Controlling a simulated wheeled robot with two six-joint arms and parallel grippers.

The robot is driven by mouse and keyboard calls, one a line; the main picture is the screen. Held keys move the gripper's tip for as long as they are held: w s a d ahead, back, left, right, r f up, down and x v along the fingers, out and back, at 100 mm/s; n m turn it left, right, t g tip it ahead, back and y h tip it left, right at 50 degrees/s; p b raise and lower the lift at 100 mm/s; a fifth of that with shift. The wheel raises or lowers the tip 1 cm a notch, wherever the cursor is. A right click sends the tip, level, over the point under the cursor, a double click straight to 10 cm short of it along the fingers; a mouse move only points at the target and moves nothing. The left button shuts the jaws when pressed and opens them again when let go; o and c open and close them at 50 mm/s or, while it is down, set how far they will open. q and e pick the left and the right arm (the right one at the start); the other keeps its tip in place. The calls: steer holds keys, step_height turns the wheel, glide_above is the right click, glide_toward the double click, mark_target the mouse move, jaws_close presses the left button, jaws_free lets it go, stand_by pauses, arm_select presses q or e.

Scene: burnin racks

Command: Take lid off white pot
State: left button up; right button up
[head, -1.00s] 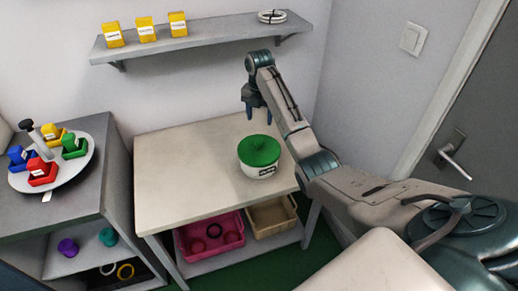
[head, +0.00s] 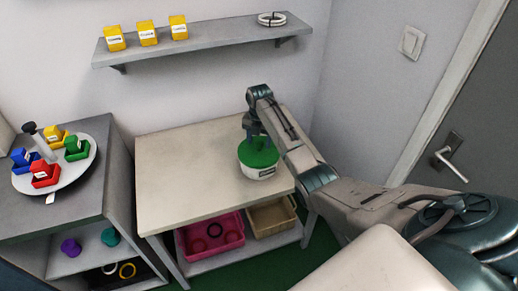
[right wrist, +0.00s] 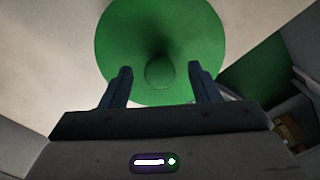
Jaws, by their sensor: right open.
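The white pot (head: 262,172) stands on the right part of the beige table, with a label on its front. Its green lid (head: 258,157) is on it. The lid fills the upper middle of the right wrist view (right wrist: 160,35), with a round green knob (right wrist: 159,72) at its centre. My right gripper (head: 260,143) is just above the lid, pointing down. In the right wrist view its two dark fingers (right wrist: 159,80) are apart, with the knob showing between them and nothing held. My left gripper is not in view.
The beige table (head: 185,180) is otherwise clear. A pink bin (head: 210,234) and a tan bin (head: 272,216) sit on its lower shelf. A wall shelf (head: 200,42) with yellow boxes hangs behind. A round tray (head: 75,170) with coloured blocks stands left.

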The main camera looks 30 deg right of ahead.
jaws_close()
steer(key=shift+r, duration=0.1)
